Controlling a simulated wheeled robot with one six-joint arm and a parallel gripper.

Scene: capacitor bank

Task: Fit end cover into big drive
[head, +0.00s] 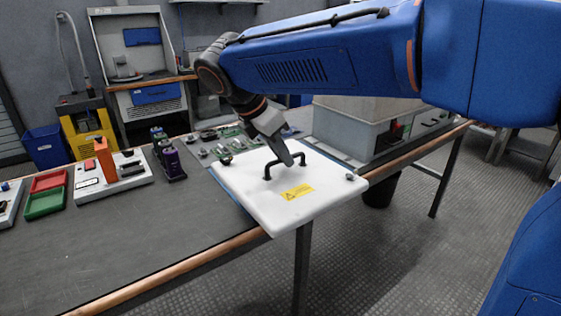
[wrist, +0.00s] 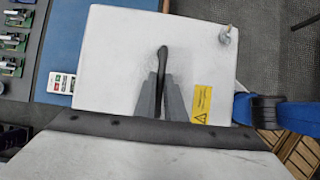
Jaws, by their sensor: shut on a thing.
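The end cover (head: 265,207) is a white plate with a black bar handle (head: 283,158), a yellow warning label (head: 297,191) and a knob near two of its corners. My gripper (head: 288,162) is shut on the handle in the head view. In the wrist view my gripper (wrist: 161,95) has its grey fingers on both sides of the black handle (wrist: 163,60), with the white cover (wrist: 115,60) beyond. The cover reaches past the table's front edge. A large grey housing (head: 355,130) stands behind it at the right; I cannot tell whether this is the big drive.
Green circuit boards (head: 228,143) lie behind the cover. Purple-black capacitors (head: 171,160), a white base with an orange post (head: 104,160), a red tray (head: 48,181) and a green tray (head: 44,203) stand to the left. The grey table mat (head: 150,235) is clear at front left.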

